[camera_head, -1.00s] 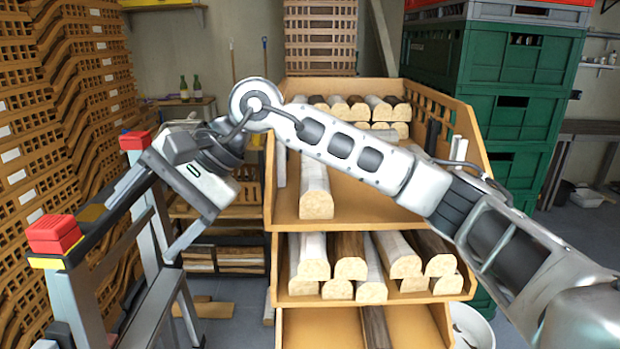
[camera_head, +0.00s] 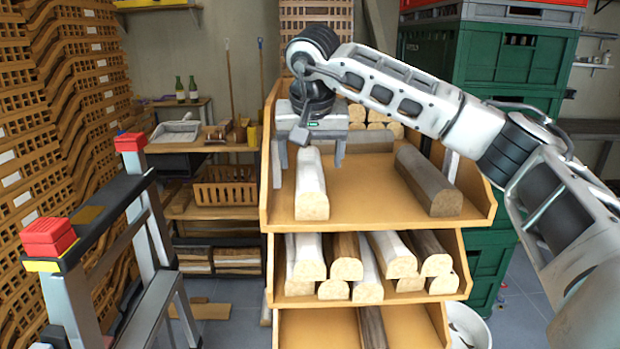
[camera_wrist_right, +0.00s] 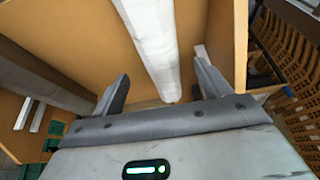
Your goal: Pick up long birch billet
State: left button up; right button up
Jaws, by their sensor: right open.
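A long birch billet (camera_head: 311,196) with white bark and a pale cut end lies lengthwise on the left part of the top shelf (camera_head: 375,207). It also shows in the right wrist view (camera_wrist_right: 150,40), running between the two fingers. My right gripper (camera_head: 311,158) is open over the far part of this billet, its fingers pointing down on either side; I cannot tell whether they touch it. The gripper hides the billet's far end in the head view. My left gripper is not in view.
A long dark-barked billet (camera_head: 428,180) lies at the right of the top shelf. Shorter billets (camera_head: 380,117) are stacked at its back. Several billets (camera_head: 345,260) fill the shelf below. Green crates (camera_head: 480,60) stand right. A frame with red-topped posts (camera_head: 48,237) stands left.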

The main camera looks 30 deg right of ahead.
aim_at(310, 167)
jog(key=shift+w+p+x, duration=0.15)
jog(key=shift+p+x, duration=0.1)
jog(key=shift+x, duration=1.25)
jog(key=shift+w+p+x, duration=0.1)
jog(key=shift+p+x, duration=0.1)
jog(key=shift+x, duration=1.35)
jog(key=shift+d+r, duration=0.1)
jog(key=shift+r, duration=0.15)
jog(key=c, duration=1.3)
jog(key=shift+r, duration=0.1)
